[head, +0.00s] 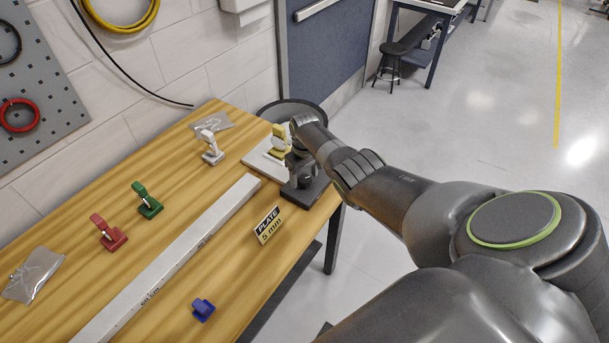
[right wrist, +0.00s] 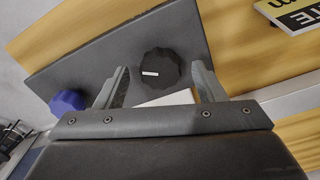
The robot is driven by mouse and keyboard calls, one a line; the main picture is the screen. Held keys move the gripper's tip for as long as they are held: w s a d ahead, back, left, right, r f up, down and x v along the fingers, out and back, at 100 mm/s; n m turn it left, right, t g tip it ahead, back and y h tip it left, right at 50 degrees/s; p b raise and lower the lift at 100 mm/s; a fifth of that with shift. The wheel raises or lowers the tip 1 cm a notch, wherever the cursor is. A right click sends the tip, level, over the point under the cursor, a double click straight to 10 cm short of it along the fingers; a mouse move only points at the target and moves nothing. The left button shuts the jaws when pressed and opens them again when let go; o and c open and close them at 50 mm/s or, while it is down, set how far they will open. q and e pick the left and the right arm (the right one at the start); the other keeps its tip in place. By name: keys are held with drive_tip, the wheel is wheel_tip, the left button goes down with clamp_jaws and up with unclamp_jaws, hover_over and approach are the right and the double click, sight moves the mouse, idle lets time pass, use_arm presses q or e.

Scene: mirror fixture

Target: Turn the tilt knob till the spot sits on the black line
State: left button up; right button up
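A black scalloped knob (right wrist: 157,68) with a white mark sits on a dark plate (right wrist: 95,62) in the right wrist view. A blue scalloped knob (right wrist: 68,102) is at the plate's left edge. I cannot tell which knob is the tilt one. My right gripper (right wrist: 160,78) is open, its fingers on either side of the black knob; contact is unclear. In the head view my right gripper (head: 302,168) is over the dark fixture base (head: 308,192) at the table's right edge and hides its knobs. I cannot make out the spot or the black line. My left gripper is out of view.
A long white bar (head: 175,256) crosses the wooden table. A yellow upright piece (head: 279,143) stands behind my gripper. A PLATE 5 mm sign (head: 268,225), green (head: 147,200), red (head: 109,233), white (head: 211,147) and blue (head: 203,309) pieces stand around.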

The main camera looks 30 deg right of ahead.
sight(305, 178)
drive_tip(key=shift+r, duration=0.55)
wheel_tip(305, 178, up, 5)
drive_tip(key=shift+f+p, duration=0.1)
drive_tip(key=shift+p, duration=0.55)
wheel_tip(305, 178, up, 12)
drive_tip(key=b, duration=0.2)
drive_tip(key=shift+f, duration=0.25)
